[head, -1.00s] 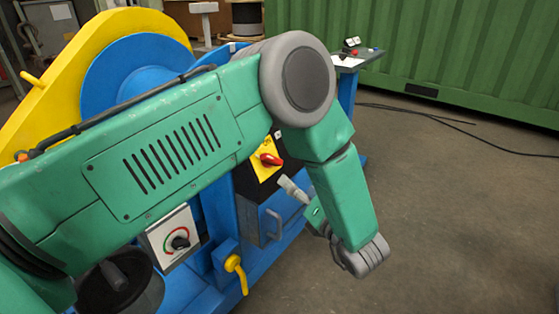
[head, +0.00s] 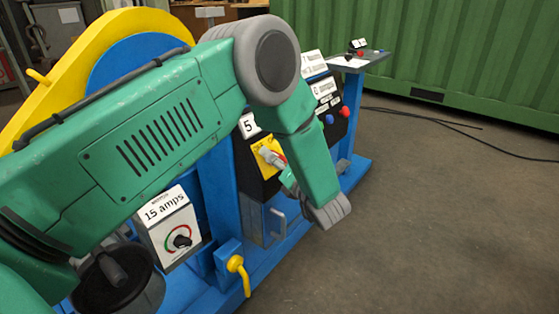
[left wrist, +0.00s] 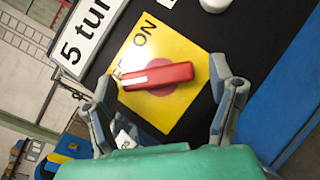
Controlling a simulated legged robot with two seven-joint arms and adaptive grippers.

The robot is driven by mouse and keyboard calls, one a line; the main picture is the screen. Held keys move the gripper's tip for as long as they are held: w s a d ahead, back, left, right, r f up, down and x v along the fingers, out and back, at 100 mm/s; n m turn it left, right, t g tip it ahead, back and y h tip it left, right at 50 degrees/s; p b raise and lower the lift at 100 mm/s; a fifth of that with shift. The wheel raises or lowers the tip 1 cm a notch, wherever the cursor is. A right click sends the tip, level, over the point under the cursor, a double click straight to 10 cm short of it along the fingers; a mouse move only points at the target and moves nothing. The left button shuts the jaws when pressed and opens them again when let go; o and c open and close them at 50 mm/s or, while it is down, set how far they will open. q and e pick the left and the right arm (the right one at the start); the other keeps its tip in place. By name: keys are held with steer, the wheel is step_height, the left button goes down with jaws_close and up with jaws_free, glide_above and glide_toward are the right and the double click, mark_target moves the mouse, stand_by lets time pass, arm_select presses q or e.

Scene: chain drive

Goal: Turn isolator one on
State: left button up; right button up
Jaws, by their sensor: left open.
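The isolator is a red handle (left wrist: 158,76) on a yellow plate (left wrist: 170,42) marked ON, fixed to a black panel. In the left wrist view the handle lies nearly level, slightly tilted. My left gripper (left wrist: 165,100) is open, with one finger on each side of the handle's ends. I cannot tell whether the fingers touch it. In the head view the yellow plate (head: 265,158) is partly hidden by my left gripper (head: 275,165). No number one shows on the plate. My right gripper is not in view.
A dial box labelled 15 amps (head: 168,228) and a yellow hook-shaped handle (head: 238,272) are left of the panel. A green container (head: 460,50) stands behind.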

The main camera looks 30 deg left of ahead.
arm_select(q)
steer(key=c, duration=1.2)
steer(key=shift+r+m+h+p, duration=0.15)
steer(key=shift+m+h+p, duration=0.25)
steer(key=shift+m+p, duration=0.25)
steer(key=m+h+p, duration=0.2)
steer(key=m+p, duration=0.2)
steer(key=p, duration=0.1)
steer(key=m+g+h+p, duration=0.1)
steer(key=m+h+p, duration=0.2)
steer(key=m+p, duration=0.2)
steer(key=m+h+p, duration=0.2)
steer(key=m+p, duration=0.2)
steer(key=p, duration=0.2)
steer(key=shift+a+r+h, duration=0.1)
steer(key=shift+r+h, duration=0.2)
steer(key=shift+r, duration=0.05)
steer(key=shift+f+m+g+h+p, duration=0.2)
steer(key=shift+m+g+h+p, duration=0.3)
steer(key=shift+m+g+p, duration=0.8)
steer(key=shift+p, duration=0.3)
steer(key=o, duration=1.2)
steer(key=shift+f, duration=0.1)
